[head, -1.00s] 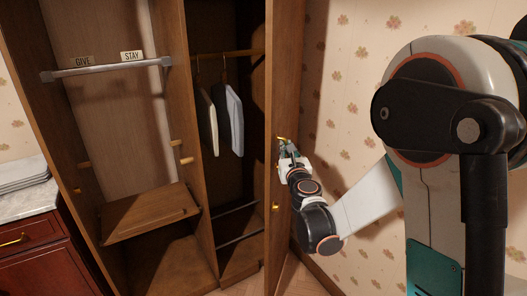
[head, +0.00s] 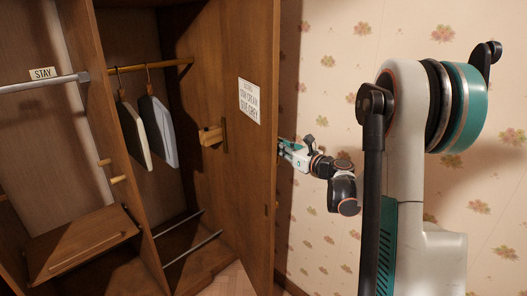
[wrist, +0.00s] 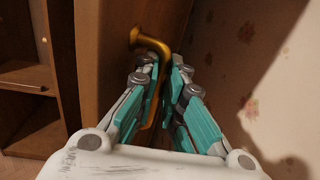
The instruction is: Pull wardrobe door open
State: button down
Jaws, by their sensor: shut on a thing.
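The wardrobe door (head: 240,170) stands open to the right of the wardrobe's hanging section, and its inner face shows in the head view. A paper notice (head: 249,101) is on that face. In the wrist view the door (wrist: 102,60) is at the left, with a curved brass handle (wrist: 150,38) on its outer side. My gripper (wrist: 163,115) is around the handle with its teal fingers on both sides, shut on it. In the head view my gripper (head: 284,148) is partly hidden behind the door's edge.
A shelf (head: 80,245) and a metal bar (head: 40,85) are in the left section. The flowered wall (head: 325,60) is close behind my arm.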

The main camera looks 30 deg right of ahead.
jog(key=w+d, duration=0.1)
jog(key=d, duration=0.5)
jog(key=shift+d+y, duration=0.3)
jog(key=shift+r, duration=0.1)
jog(key=c, duration=1.8)
grip_release()
jog(key=shift+w+a, duration=0.15)
jog(key=v, duration=1.2)
